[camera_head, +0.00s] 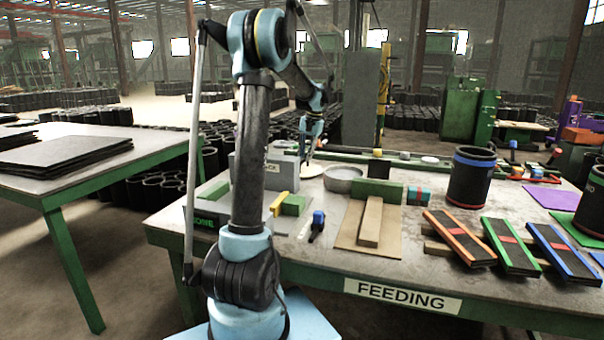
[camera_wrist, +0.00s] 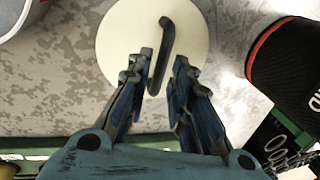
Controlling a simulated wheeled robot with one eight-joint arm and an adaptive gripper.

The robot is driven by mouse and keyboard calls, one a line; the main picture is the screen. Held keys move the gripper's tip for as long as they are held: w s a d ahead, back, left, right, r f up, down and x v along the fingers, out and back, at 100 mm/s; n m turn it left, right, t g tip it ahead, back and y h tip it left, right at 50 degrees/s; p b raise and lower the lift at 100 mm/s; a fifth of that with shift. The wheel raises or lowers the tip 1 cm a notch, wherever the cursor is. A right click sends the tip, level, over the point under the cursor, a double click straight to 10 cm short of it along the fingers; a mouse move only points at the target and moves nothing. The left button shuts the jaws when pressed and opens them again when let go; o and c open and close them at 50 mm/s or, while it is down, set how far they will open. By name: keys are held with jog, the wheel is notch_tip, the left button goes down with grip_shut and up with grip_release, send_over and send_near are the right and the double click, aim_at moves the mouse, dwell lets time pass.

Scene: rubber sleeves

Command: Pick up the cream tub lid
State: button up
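The cream tub lid is a pale round disc (camera_wrist: 120,35) with a dark bar-shaped handle (camera_wrist: 162,55), at the top middle of the wrist view. In the head view a pale disc (camera_head: 314,171) lies on the table below my gripper, partly hidden by the arm. My gripper (camera_wrist: 163,65) is open. Its two fingers reach over the lid's near edge, with the near end of the handle between them and a gap on either side. I cannot tell the exact height of the fingertips above the lid.
A grey round tub (camera_head: 343,179) stands right of the lid; a pale rim (camera_wrist: 18,15) shows in the wrist view. A black cylinder with a red rim (camera_wrist: 290,70) stands close at right in the wrist view. A grey box (camera_head: 280,170) is beside the arm.

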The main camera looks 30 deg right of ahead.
aim_at(304, 160)
jog(key=shift+w+a+f, duration=0.15)
jog(key=shift+w+f, duration=0.05)
jog(key=shift+f, duration=0.9)
jog(key=shift+w+a+f, duration=0.15)
jog(key=shift+w+f, duration=0.05)
jog(key=shift+f, duration=0.9)
grip_shut()
